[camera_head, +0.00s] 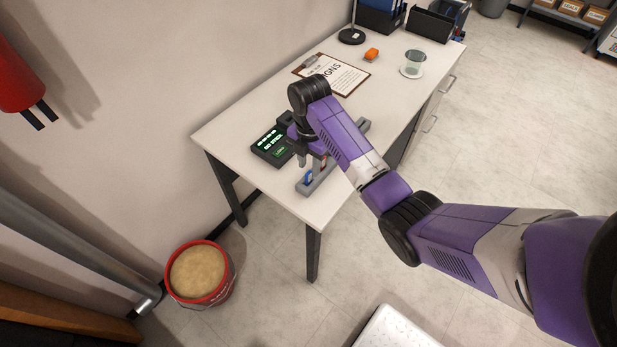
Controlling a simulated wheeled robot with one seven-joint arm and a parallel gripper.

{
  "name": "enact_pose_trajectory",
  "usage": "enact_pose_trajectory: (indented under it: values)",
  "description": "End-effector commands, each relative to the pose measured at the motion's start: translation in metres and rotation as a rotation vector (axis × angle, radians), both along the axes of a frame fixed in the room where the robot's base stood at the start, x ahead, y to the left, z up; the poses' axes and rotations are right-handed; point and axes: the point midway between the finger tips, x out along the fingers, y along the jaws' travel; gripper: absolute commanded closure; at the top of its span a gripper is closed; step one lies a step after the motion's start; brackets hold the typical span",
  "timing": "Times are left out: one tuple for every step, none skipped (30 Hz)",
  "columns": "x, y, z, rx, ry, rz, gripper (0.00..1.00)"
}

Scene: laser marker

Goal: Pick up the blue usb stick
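The blue usb stick (308,176) stands at the near left end of a long grey holder (322,182) on the desk. Something small and red (323,162) shows farther along the holder. My gripper (307,162) points down above the left end of the holder, close to the blue stick in the picture. My purple arm reaches in from the right and hides part of the holder and of the gripper. The fingers are small and partly covered, so I cannot tell their gap or whether they touch the stick.
Behind are a clipboard (340,77), an orange object (371,55), a glass (414,64) and a lamp base (351,36). A red bucket (228,282) stands on the floor.

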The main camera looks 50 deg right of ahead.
Motion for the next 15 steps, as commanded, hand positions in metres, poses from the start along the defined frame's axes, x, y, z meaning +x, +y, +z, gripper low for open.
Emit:
enact_pose_trajectory:
  values:
    - [0.0, 0.0, -0.004, 0.001, 0.002, 0.0, 0.65]
    - [0.0, 0.0, -0.007, 0.001, 0.002, -0.001, 0.65]
    - [0.0, 0.0, -0.012, 0.001, 0.003, -0.001, 0.65]
    - [0.001, 0.0, -0.016, 0.001, 0.003, -0.001, 0.65]
    - [0.001, 0.001, -0.021, 0.001, 0.003, -0.001, 0.65]
    - [0.002, 0.001, -0.027, 0.001, 0.003, -0.001, 0.65]
    - [0.002, 0.001, -0.032, 0.0, 0.003, -0.001, 0.65]
    - [0.002, 0.001, -0.036, 0.0, 0.002, -0.001, 0.65]
    - [0.002, 0.001, -0.041, 0.0, 0.002, -0.001, 0.65]
    - [0.002, 0.001, -0.044, 0.0, 0.001, -0.001, 0.65]
    - [0.002, 0.001, -0.047, 0.0, 0.001, -0.002, 0.65]
    - [0.002, 0.001, -0.049, 0.0, 0.0, -0.002, 0.65]
    - [0.002, 0.001, -0.05, -0.001, -0.001, -0.002, 0.65]
    - [0.003, 0.001, -0.051, -0.001, -0.001, -0.002, 0.65]
    - [0.003, 0.001, -0.051, -0.001, -0.002, -0.002, 0.65]
